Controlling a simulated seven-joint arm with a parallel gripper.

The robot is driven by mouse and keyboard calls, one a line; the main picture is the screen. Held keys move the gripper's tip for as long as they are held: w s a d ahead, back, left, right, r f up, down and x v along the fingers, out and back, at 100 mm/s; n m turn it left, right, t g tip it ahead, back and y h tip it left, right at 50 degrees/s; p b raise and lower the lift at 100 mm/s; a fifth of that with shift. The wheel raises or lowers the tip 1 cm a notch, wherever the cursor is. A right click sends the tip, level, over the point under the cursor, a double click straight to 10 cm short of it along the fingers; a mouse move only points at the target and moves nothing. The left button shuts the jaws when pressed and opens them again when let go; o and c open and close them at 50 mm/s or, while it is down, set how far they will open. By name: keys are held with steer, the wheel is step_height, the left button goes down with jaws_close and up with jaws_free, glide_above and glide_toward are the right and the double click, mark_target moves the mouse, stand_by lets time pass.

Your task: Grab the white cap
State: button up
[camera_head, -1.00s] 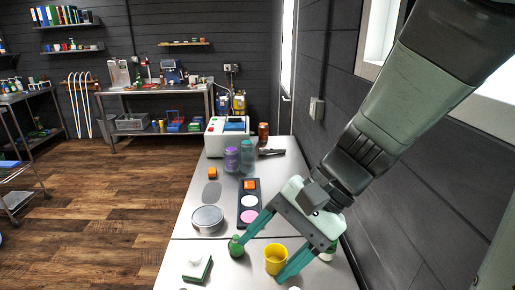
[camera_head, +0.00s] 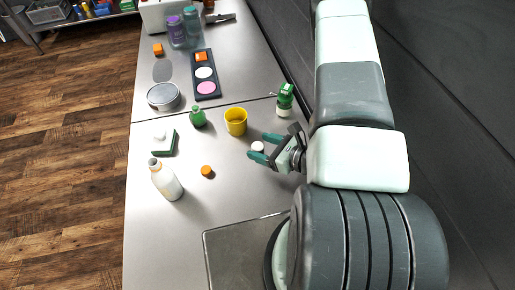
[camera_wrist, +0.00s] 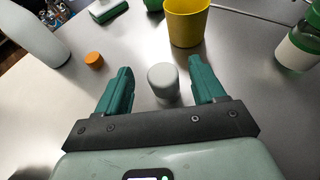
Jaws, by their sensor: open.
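The white cap (camera_head: 258,146) is a small, short round piece standing on the steel table, just in front of the yellow cup. In the wrist view the white cap (camera_wrist: 163,84) stands upright between the two green fingers, with a gap on each side. My gripper (camera_head: 259,147) is open, low over the table, and comes in from the right with its fingers on either side of the cap. In the wrist view my gripper (camera_wrist: 161,74) holds nothing.
Near the cap are a yellow cup (camera_head: 236,123), an orange cap (camera_head: 207,171), a green bottle (camera_head: 198,117), a white bottle (camera_head: 167,181), a green-white bottle (camera_head: 285,99) and a sponge (camera_head: 164,143). The dark wall (camera_head: 455,90) bounds the right.

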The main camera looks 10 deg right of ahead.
mark_target(253, 147)
steer(key=shift+s+d+f, duration=0.2)
steer(key=shift+s+f, duration=0.05)
steer(key=shift+f, duration=0.3)
steer(key=shift+w+f+h, duration=0.1)
steer(key=shift+f+h, duration=0.1)
steer(key=shift+h, duration=0.1)
steer(key=shift+x, duration=2.3)
steer(key=c, duration=1.1)
